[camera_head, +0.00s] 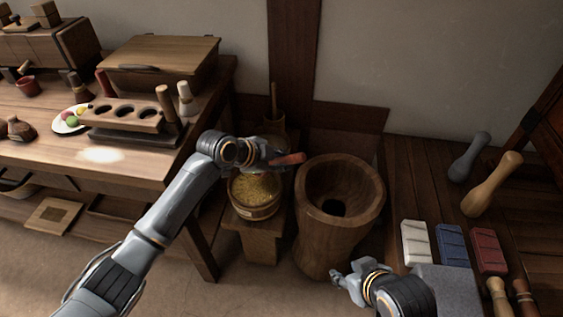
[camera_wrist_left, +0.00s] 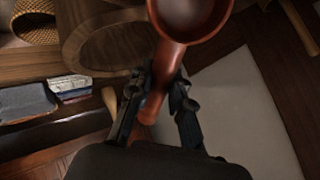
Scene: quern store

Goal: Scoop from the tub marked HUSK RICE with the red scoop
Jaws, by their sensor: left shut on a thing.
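My left gripper (camera_head: 277,157) is shut on the red scoop (camera_head: 289,160). It holds the scoop above a round wooden tub (camera_head: 256,212) of yellow grain on a small stand. In the left wrist view the scoop (camera_wrist_left: 160,82) has its handle between the fingers of the left gripper (camera_wrist_left: 158,95), and its bowl, cut off by the top edge, shows no grain. Any marking on the tub cannot be read, and my left arm hides part of its rim. My right gripper (camera_head: 350,272) is open and empty, low in front of the big wooden mortar.
The tall wooden mortar (camera_head: 340,225) stands right beside the tub. A workbench (camera_head: 60,150) with a holed rack (camera_head: 122,117) is at the left. White (camera_head: 416,243), blue (camera_head: 451,244) and red (camera_head: 487,250) blocks and two dumbbell-shaped pestles lie at the right.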

